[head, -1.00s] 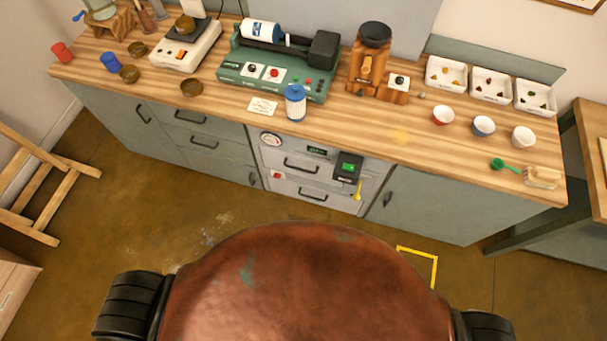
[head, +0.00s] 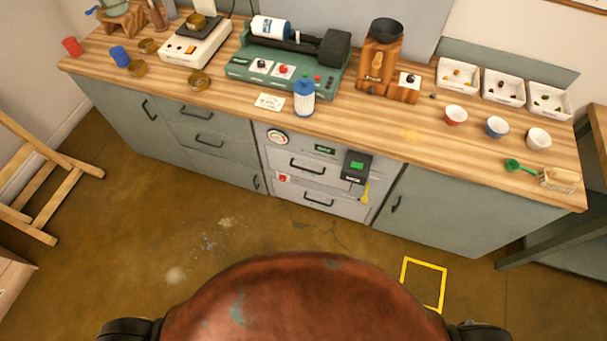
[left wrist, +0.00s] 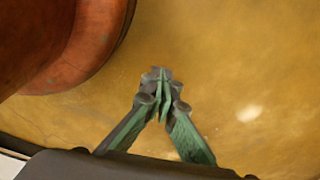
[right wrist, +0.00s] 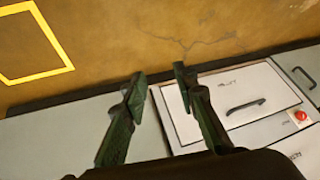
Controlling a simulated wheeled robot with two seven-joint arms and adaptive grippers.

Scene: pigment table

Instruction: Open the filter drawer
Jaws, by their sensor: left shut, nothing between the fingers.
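A light grey unit is built into the counter front in the head view. It has an upper drawer (head: 308,170) and a lower drawer (head: 321,200), each with a dark bar handle, both closed. Their labels are too small to read. One closed drawer front (right wrist: 262,85) with its handle (right wrist: 245,107) also shows in the right wrist view. My right gripper (right wrist: 157,76) is open and empty, with its fingers near the drawer's edge in that picture. My left gripper (left wrist: 160,77) is shut and empty over the floor. Neither gripper shows in the head view.
A yellow tag (head: 365,191) hangs there. A blue-white bottle (head: 304,97) stands on the counter. A yellow floor outline (head: 424,263) lies right; floor before the unit is clear.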

